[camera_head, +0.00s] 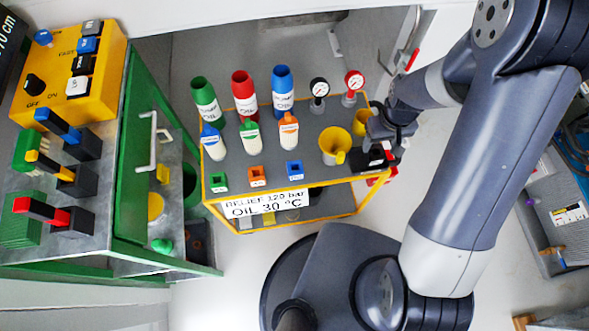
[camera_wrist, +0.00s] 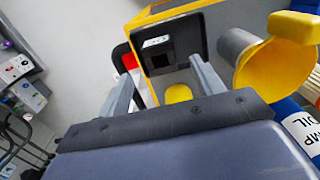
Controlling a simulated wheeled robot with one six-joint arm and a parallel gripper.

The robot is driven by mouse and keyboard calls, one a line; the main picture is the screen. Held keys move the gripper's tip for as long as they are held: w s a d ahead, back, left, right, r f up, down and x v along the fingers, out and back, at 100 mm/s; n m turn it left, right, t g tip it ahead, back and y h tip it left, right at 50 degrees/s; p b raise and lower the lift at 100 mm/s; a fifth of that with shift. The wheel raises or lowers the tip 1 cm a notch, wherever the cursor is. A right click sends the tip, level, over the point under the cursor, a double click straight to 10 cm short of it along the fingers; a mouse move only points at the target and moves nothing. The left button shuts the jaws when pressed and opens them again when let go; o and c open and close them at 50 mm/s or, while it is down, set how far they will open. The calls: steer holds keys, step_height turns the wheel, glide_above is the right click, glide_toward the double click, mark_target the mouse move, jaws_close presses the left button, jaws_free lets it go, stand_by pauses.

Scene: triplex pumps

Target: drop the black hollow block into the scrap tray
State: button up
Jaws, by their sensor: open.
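A black hollow block (camera_head: 372,159) with a pale top label appears at the right front corner of the trolley top, partly crowded by my gripper (camera_head: 388,132). In the wrist view the block (camera_wrist: 158,58) is a dark square with an opening, in the trolley's corner beyond the fingertips. My gripper (camera_wrist: 163,82) is open, with nothing held between its two grey fingers. The block lies apart from the fingers, past their ends. A grey tray (camera_head: 543,262) stands at the far right; I cannot tell whether it is the scrap tray.
A green cabinet (camera_head: 133,160) stands left.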

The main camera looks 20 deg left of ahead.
step_height(320, 180, up, 11)
steer(key=p, duration=0.1)
steer(key=shift+f, duration=0.15)
step_height(320, 180, down, 11)
steer(key=shift+f+b, duration=0.2)
steer(key=shift+b, duration=0.4)
step_height(320, 180, up, 5)
steer(key=p, duration=0.3)
steer(key=shift+r+p, duration=0.15)
steer(key=shift+p, duration=0.2)
